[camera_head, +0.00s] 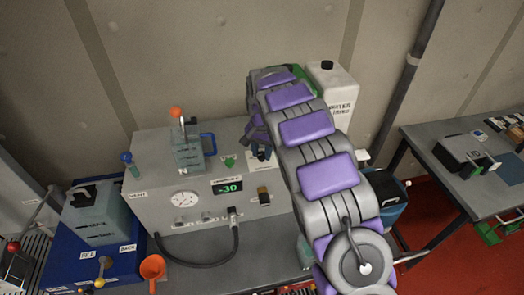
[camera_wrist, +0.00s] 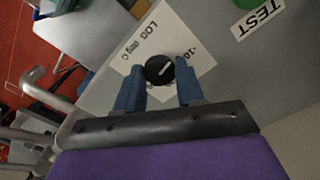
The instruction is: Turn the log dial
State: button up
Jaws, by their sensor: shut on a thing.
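The log dial (camera_wrist: 159,70) is a round black knob with a white pointer line, on a white plate (camera_wrist: 195,40) marked "LOG mg C" in the wrist view. The pointer slants toward the upper right of that view. My gripper (camera_wrist: 161,82) has its two blue fingers on either side of the dial, shut on it. In the head view my gripper (camera_head: 259,142) is at the top right of the grey console (camera_head: 150,150). There my arm and fingers largely hide the dial. The console's green display (camera_head: 228,187) reads -30.
A round gauge (camera_head: 184,199) and a black hose (camera_head: 210,262) are on the console front. A white water jug (camera_head: 333,92) is behind my arm. A blue box (camera_head: 100,262) is at left, another table (camera_head: 440,138) at right.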

aim_at(261, 154)
jog(key=o, duration=1)
jog(key=shift+a, duration=0.2)
jog(key=shift+o, duration=0.2)
notch_tip(261, 154, up, 17)
jog(key=shift+r+b, duration=0.15)
jog(key=shift+b, duration=0.3)
jog(key=s+d+f+b, duration=0.2)
jog(key=s+d+b, duration=0.35)
jog(key=s, duration=0.45)
jog(key=s+d+f+n+b, duration=0.1)
jog(key=s+d+f+b, duration=0.1)
jog(key=s+f, duration=0.5)
jog(key=s+d+f+n+g+b, duration=0.1)
jog(key=s+f+b, duration=0.4)
jog(key=s, duration=1.2)
jog(key=s+d+f+n+b, duration=0.2)
jog(key=s+d+f+b, duration=0.1)
jog(key=s+f, duration=0.6)
jog(key=s+d, duration=0.1)
jog(key=s, duration=0.2)
jog(key=shift+s+d+f+n+g+b, duration=0.15)
jog(key=shift+s+d+n+g+b, duration=0.05)
jog(key=shift+s+n+g+b, duration=0.2)
